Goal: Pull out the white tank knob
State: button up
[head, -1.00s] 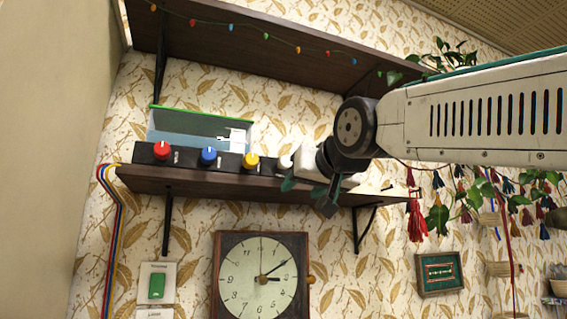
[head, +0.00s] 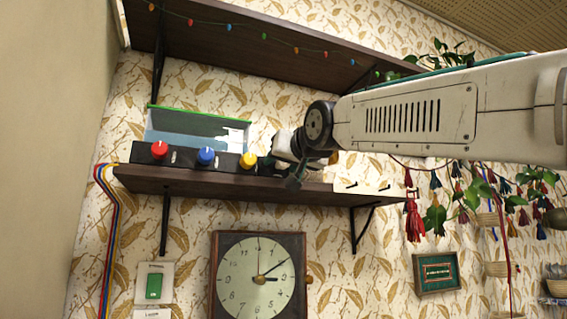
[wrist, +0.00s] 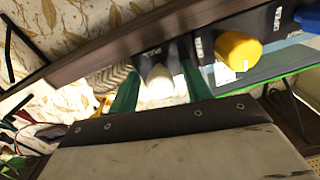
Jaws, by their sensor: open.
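The white tank knob (wrist: 160,88) shows in the wrist view on the dark control box, between the two green fingers of my gripper (wrist: 158,74). The fingers stand on either side of it with gaps visible; depth and contact are hard to tell. My gripper is open. In the head view my gripper (head: 280,172) is at the right end of the knob row and hides the white knob.
The yellow knob (head: 248,160) is close beside my gripper, with the blue knob (head: 205,156) and red knob (head: 159,149) farther left. The box stands on a dark shelf (head: 215,187). A clock (head: 258,275) hangs below; another shelf (head: 270,45) is above.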

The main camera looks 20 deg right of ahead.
grip_shut()
jog(key=s, duration=0.2)
jog(key=shift+s+f, duration=0.1)
jog(key=shift+s, duration=0.2)
grip_release()
jog(key=shift+s, duration=0.1)
jog(key=shift+s, duration=0.1)
jog(key=s, duration=0.7)
jog(key=shift+s+d, duration=0.2)
jog(key=shift+s, duration=0.15)
